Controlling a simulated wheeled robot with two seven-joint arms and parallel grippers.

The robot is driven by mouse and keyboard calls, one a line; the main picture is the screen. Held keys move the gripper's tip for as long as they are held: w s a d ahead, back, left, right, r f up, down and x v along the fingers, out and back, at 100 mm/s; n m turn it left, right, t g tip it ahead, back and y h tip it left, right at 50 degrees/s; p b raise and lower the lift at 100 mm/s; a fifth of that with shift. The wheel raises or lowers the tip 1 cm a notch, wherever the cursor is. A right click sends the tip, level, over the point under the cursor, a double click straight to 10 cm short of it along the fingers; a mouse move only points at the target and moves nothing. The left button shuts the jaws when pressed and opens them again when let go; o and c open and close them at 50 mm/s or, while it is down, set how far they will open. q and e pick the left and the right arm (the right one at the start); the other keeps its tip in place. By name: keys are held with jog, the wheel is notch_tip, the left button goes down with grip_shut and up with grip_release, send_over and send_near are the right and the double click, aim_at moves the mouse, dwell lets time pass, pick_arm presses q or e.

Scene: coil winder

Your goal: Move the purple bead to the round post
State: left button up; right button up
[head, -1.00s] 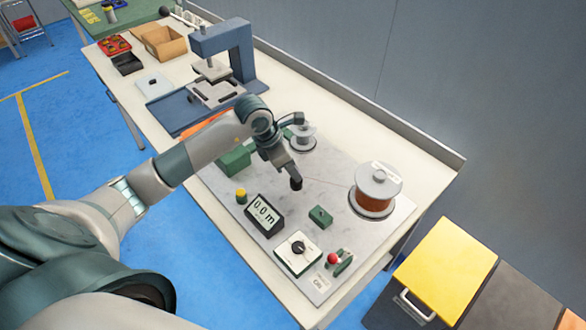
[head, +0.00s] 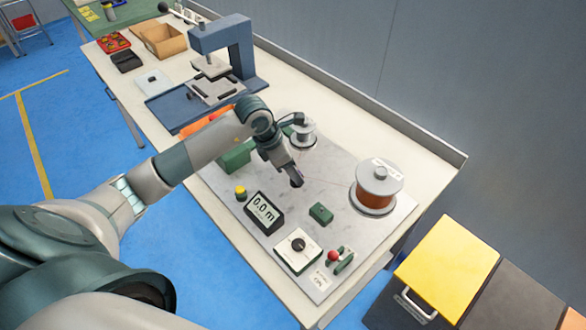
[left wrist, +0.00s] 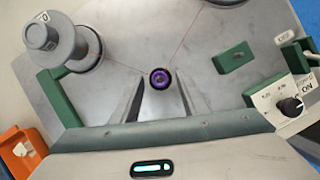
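The purple bead (left wrist: 160,78) shows in the left wrist view, between the tips of my left gripper (left wrist: 161,84). A thin wire makes a V with its corner at the bead, one leg running to the grey spool at left and one toward the top right. In the head view my left gripper (head: 296,179) points down over the grey machine plate (head: 340,215), with a purple tint at its tips. It looks shut on the bead, though the contact is small to see. I cannot make out which part is the round post. My right gripper is not in view.
The copper wire spool (head: 376,188) stands right of the gripper, the grey spool (head: 302,133) behind it. A green block (head: 321,213), a 0.0 m display (head: 264,212), a dial box (head: 298,248) and a red-knobbed lever (head: 334,256) sit in front. A blue press (head: 235,50) stands farther back.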

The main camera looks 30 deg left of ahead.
pick_arm(q)
jog(key=shift+r, duration=0.1)
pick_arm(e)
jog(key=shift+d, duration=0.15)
pick_arm(q)
jog(key=shift+s+a+r, duration=0.1)
jog(key=shift+a+r, duration=0.05)
jog(key=shift+r, duration=0.25)
jog(key=b+v, duration=0.4)
jog(key=v, duration=1.2)
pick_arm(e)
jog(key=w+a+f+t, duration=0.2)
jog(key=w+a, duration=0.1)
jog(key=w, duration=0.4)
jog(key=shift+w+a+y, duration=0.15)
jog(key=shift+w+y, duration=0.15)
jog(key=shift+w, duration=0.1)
pick_arm(q)
jog(key=shift+s+a+r, duration=0.1)
jog(key=shift+a+r, duration=0.05)
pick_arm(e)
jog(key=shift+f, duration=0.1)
